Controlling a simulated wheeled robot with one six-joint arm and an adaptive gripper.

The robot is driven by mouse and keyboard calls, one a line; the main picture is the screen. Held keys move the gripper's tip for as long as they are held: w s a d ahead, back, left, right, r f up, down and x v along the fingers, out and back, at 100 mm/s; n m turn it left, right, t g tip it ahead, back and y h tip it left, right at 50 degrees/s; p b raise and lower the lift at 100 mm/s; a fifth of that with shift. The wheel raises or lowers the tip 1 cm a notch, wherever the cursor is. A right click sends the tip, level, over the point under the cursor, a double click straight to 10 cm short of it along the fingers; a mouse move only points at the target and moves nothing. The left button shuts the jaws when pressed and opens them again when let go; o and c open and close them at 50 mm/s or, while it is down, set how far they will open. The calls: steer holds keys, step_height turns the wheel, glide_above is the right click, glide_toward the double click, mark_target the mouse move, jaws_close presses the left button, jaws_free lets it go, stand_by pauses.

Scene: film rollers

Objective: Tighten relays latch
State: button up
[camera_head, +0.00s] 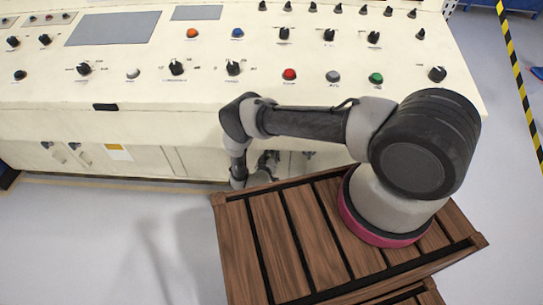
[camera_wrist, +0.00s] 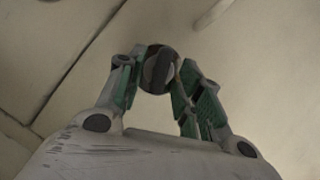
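A round dark latch knob with a lighter raised bar (camera_wrist: 158,70) sits on a cream cabinet panel in the wrist view. My gripper (camera_wrist: 160,78) has its two green-padded fingers on either side of this knob. The fingers lean inward and the knob fills the space between them, with no clear gap showing. In the head view my arm reaches down to the front of the cream cabinet (camera_head: 190,160), below the console edge. The gripper and the latch are largely hidden there behind the arm. I cannot read any label naming the relays latch.
The sloped console (camera_head: 240,95) above carries several knobs and coloured buttons. Two small dark latches (camera_head: 73,146) show on the cabinet front at left. A slatted wooden platform (camera_head: 270,235) lies under my arm. Open grey floor (camera_head: 90,240) is at left.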

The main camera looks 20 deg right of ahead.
steer(key=shift+w+d, duration=0.1)
steer(key=shift+w, duration=0.15)
steer(key=shift+c, duration=0.2)
jaws_close()
steer(key=m+y, duration=0.2)
steer(key=m, duration=0.1)
steer(key=shift+d+t, duration=0.2)
steer(key=shift+t, duration=0.1)
